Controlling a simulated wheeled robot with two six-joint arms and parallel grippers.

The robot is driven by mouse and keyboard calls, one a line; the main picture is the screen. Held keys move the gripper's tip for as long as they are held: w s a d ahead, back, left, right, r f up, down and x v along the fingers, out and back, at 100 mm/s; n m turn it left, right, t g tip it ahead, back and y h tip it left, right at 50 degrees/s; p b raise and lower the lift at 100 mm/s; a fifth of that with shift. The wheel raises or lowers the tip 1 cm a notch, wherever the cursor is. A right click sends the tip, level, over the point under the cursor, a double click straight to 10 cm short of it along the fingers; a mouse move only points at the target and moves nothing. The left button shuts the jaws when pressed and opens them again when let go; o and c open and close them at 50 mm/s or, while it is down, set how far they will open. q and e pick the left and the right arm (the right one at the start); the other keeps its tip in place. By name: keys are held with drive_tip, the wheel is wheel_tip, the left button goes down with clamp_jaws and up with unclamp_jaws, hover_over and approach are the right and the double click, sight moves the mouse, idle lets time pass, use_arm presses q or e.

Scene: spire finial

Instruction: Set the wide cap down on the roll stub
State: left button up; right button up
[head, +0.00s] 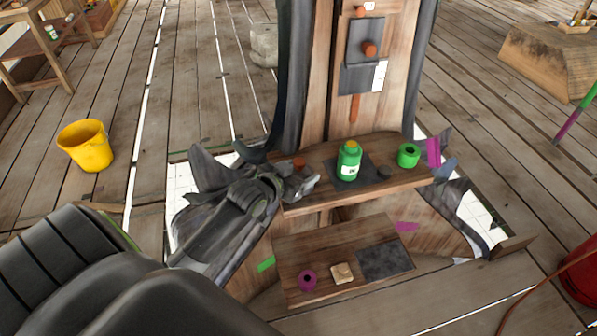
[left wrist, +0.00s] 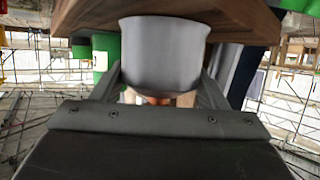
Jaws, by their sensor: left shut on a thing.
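My left gripper (head: 308,182) is at the left end of the wooden shelf (head: 330,196). In the left wrist view its fingers are shut on a smooth grey round piece with a flared rim, which looks like the wide cap (left wrist: 163,55). In the head view the gripper's grey parts make the cap hard to pick out. A green roll (head: 408,155) with a dark centre stands on the shelf's right side, and a magenta roll (head: 307,281) on the lower step. I cannot tell which is the roll stub. My right gripper is not in view.
A green bottle (head: 349,162) with a yellow cap stands mid-shelf, right of my left gripper. A small dark disc (head: 384,172) lies beside it. An orange piece (head: 298,163) sits just behind the gripper. A beige block (head: 342,272) is on the lower step (head: 345,248).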

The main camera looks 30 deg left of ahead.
use_arm(q)
drive_tip(key=shift+f, duration=0.1)
drive_tip(key=o, duration=1.3)
drive_tip(key=shift+r, duration=0.2)
drive_tip(key=v, duration=1.2)
drive_tip(key=shift+p, duration=0.3)
drive_tip(key=shift+d+f, duration=0.1)
